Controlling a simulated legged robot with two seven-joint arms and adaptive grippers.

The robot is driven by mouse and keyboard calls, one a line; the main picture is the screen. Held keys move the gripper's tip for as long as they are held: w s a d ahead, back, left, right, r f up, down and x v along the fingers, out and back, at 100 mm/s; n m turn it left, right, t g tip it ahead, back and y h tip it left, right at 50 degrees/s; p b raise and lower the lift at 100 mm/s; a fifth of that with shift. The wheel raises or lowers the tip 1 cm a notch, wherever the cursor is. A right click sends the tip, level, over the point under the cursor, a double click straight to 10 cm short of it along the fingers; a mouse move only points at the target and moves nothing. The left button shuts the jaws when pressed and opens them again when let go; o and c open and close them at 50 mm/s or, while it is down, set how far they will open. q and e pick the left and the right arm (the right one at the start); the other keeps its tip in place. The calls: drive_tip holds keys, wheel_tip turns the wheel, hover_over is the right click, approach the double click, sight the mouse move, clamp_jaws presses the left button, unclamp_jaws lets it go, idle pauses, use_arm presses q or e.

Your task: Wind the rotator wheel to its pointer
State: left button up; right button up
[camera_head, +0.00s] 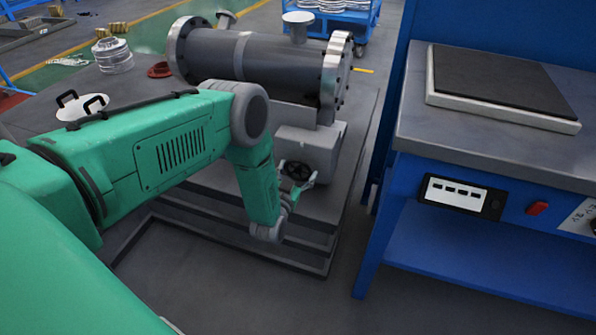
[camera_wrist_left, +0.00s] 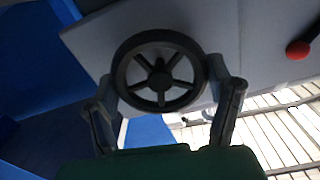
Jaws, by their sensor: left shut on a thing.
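The rotator wheel (camera_head: 297,171) is a small black spoked handwheel on the front of the grey block (camera_head: 310,150) under the flanged shell (camera_head: 275,57). In the left wrist view the wheel (camera_wrist_left: 160,81) faces me, with its dark rim and several spokes clear. My left gripper (camera_head: 299,187) is at the wheel. In the wrist view its two fingers (camera_wrist_left: 160,92) stand on opposite sides of the rim, shut on it. I cannot make out the pointer in either view. My right gripper is not in view.
A blue workbench (camera_head: 480,178) with a dark-topped plate (camera_head: 500,82) stands close on the right. A dark stepped base (camera_head: 300,258) lies below the wheel. A red knob (camera_wrist_left: 298,49) shows in the wrist view.

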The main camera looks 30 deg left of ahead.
use_arm(q)
drive_tip(key=shift+s+f+n, duration=0.25)
drive_tip(key=shift+f+n, duration=0.1)
drive_tip(key=shift+n, duration=0.25)
drive_tip(key=o, duration=1.2)
drive_tip(key=shift+w, duration=0.15)
drive_tip(key=shift+r, duration=0.15)
drive_tip(key=v, duration=1.2)
